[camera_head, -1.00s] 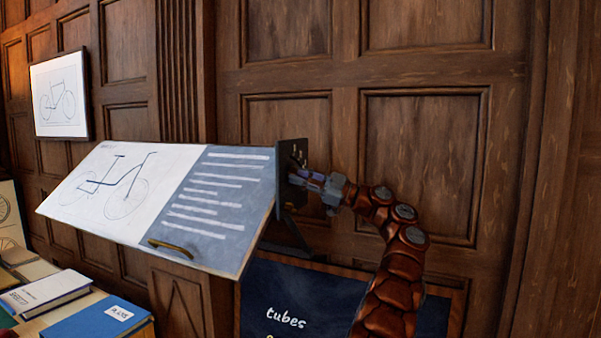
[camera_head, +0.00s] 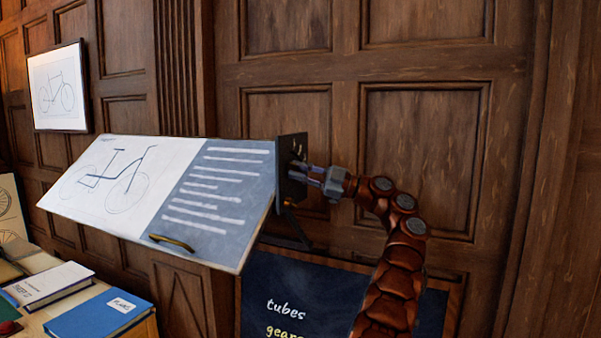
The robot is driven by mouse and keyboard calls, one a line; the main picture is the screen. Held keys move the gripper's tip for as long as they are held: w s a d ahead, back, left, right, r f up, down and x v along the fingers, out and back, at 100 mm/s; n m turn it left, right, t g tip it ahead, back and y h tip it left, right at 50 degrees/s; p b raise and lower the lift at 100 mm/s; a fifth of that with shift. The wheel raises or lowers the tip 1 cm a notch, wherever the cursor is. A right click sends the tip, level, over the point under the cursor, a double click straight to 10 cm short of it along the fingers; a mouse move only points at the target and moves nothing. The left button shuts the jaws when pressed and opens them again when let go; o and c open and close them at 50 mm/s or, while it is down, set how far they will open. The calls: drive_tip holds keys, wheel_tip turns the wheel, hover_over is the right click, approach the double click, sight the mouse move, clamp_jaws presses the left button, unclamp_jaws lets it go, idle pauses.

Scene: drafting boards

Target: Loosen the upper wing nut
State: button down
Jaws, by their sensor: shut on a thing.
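A dark upright plate (camera_head: 291,150) stands at the right end of the tilted drafting board (camera_head: 190,232). My gripper (camera_head: 303,173) reaches in from the right, with its fingertips against the plate's outer face at about mid-height. Its jaws are shut on a small part there. This looks like a wing nut, but the fingers hide it, and I cannot tell whether it is the upper one. Small pale marks show on the plate above the fingers.
A dark bracket (camera_head: 285,238) runs under the board's right end. A chalkboard (camera_head: 300,285) stands below it, partly behind my arm. Books (camera_head: 100,314) lie at lower left. Panelled wall is behind.

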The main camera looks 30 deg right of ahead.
drive_tip(key=c, duration=1.1)
unclamp_jaws()
drive_tip(key=v, duration=1.2)
